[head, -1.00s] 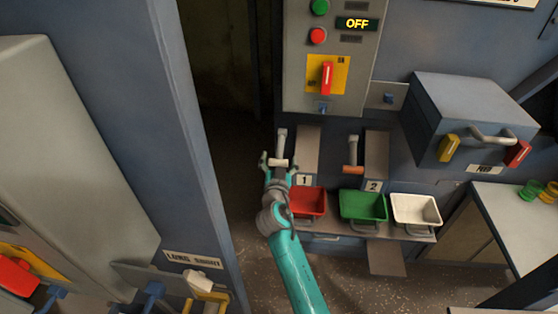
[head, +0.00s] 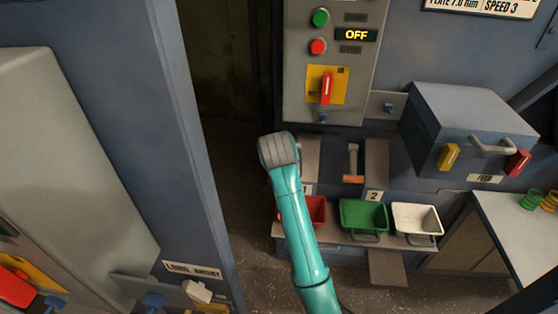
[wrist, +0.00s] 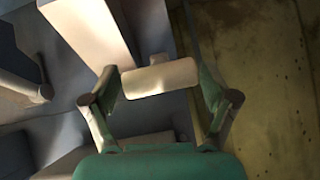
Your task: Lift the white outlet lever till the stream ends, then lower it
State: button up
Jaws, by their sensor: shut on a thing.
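The white outlet lever handle (wrist: 160,78) shows in the wrist view as a pale roller, with a finger of my gripper (wrist: 159,82) at each end. My gripper is shut on it. In the head view my raised teal arm hides the gripper and the white lever. The outlet 1 chute (head: 310,155) shows just right of my arm, above a red bin (head: 317,211) partly covered by the arm. I cannot make out a stream, as the arm covers part of that area.
Outlet 2 has an orange-handled lever (head: 353,178) close right of my arm. A green bin (head: 363,214) and a white bin (head: 416,218) stand along the shelf. A control panel with an OFF display (head: 356,35) is above. A large blue-grey column (head: 165,150) stands at left.

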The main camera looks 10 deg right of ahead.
jog(key=shift+w+d+r+g, duration=0.15)
jog(key=shift+w+r+g, duration=0.15)
jog(key=shift+r+g, duration=0.3)
jog(key=shift+w+d+r, duration=0.15)
jog(key=shift+w+r, duration=0.4)
jog(key=shift+r, duration=0.35)
jog(key=o, duration=1.5)
jog(key=v, duration=1.2)
jog(key=shift+s+d+f, duration=0.1)
jog(key=shift+s+f, duration=0.05)
